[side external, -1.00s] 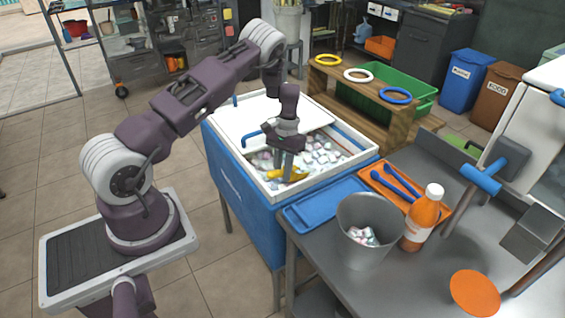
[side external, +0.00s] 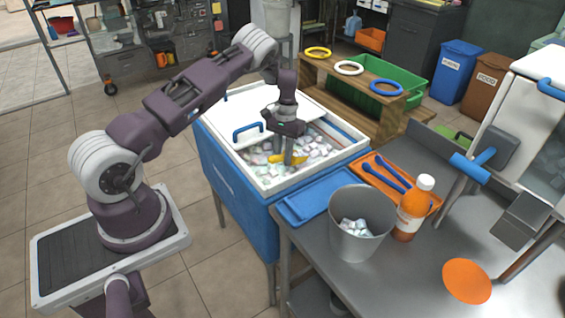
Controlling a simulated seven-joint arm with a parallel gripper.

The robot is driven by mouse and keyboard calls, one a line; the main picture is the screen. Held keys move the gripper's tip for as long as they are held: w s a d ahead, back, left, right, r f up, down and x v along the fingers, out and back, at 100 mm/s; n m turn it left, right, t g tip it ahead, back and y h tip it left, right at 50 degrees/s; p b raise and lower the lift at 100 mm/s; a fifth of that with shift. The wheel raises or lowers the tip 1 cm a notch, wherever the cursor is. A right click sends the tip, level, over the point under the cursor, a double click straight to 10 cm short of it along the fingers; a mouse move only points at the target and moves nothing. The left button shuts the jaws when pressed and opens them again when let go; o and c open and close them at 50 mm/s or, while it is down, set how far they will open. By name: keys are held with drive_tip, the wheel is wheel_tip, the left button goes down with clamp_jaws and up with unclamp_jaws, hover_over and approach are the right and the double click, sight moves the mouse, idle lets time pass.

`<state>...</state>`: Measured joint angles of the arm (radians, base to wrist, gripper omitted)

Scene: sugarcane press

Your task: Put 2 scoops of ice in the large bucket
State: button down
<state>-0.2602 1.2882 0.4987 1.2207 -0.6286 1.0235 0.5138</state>
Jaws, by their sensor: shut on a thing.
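My gripper (side external: 288,157) is shut on a yellow scoop (side external: 282,159) inside the open front part of the ice chest. The scoop is low among the ice cubes (side external: 316,151); its bowl is partly hidden, and I cannot tell how much ice it holds. The blue ice chest (side external: 232,196) has a white rim and stands left of the steel table. The large grey bucket (side external: 338,237) stands upright on the table, right of and nearer than the chest. Several ice cubes (side external: 355,227) lie at its bottom.
A blue tray (side external: 312,203) lies between chest and bucket. An orange tray (side external: 392,170) with blue utensils and an orange bottle (side external: 412,209) are close to the bucket. A wooden rack (side external: 331,80) with rings stands behind the chest. The chest's white lid (side external: 240,112) covers its rear part.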

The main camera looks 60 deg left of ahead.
drive_tip(key=shift+t, duration=0.5)
drive_tip(key=r, duration=0.3)
drive_tip(key=s+r, duration=0.1)
drive_tip(key=r, duration=0.7)
drive_tip(key=shift+s+d, duration=0.3)
drive_tip(key=shift+s, duration=0.05)
drive_tip(key=shift+s+d+r+t+y, duration=0.3)
drive_tip(key=shift+s+r+t, duration=0.3)
drive_tip(key=shift+s, duration=0.15)
drive_tip(key=shift+s+d+r+t+y, duration=0.3)
drive_tip(key=shift+s+r+t+y, duration=0.1)
drive_tip(key=shift+s+r+t, duration=0.4)
drive_tip(key=shift+f, duration=0.1)
drive_tip(key=c, duration=1.9)
unclamp_jaws()
clamp_jaws()
